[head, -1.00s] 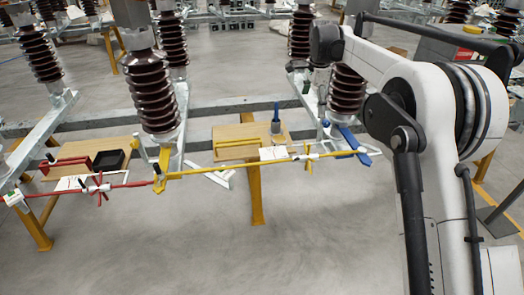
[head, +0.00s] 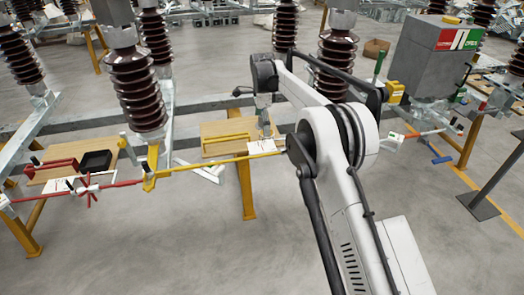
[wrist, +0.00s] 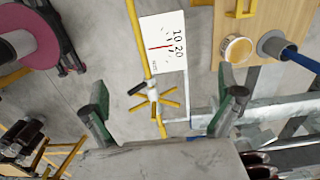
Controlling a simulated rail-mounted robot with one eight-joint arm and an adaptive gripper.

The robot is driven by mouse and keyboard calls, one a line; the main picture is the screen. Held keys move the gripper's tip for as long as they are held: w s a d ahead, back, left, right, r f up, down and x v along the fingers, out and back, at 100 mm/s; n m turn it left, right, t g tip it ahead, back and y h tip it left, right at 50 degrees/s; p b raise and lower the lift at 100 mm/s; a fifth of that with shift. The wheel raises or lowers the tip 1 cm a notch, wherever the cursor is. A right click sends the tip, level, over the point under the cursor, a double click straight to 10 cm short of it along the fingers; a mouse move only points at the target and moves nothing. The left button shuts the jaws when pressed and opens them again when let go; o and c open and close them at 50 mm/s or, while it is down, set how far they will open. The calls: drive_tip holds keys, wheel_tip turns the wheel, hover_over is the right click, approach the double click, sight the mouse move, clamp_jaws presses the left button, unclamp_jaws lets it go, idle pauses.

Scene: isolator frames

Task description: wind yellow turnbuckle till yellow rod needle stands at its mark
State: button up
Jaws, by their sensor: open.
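The yellow rod (head: 218,161) runs across the middle of the head view and also shows in the wrist view (wrist: 137,35). The yellow turnbuckle (wrist: 153,95) has several yellow spokes and one dark-ended handle; my arm hides it in the head view. Beside the rod is a white scale card (wrist: 172,30) with 10, 20 and black ticks. A red needle line (wrist: 160,47) lies on it; its exact reading is too small to tell. My gripper (wrist: 164,103) is open, its two fingers on either side of the turnbuckle in the picture. It holds nothing; I cannot tell its distance.
A wooden shelf (head: 215,129) stands behind the rod, bearing a round yellow-rimmed container (wrist: 237,49) and a grey cup (wrist: 275,45) with a blue handle. A red rod with a red turnbuckle (head: 86,188) lies to the left. Brown insulators (head: 132,90) rise behind. The floor in front is clear.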

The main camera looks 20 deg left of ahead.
drive_tip(key=shift+f, duration=1.35)
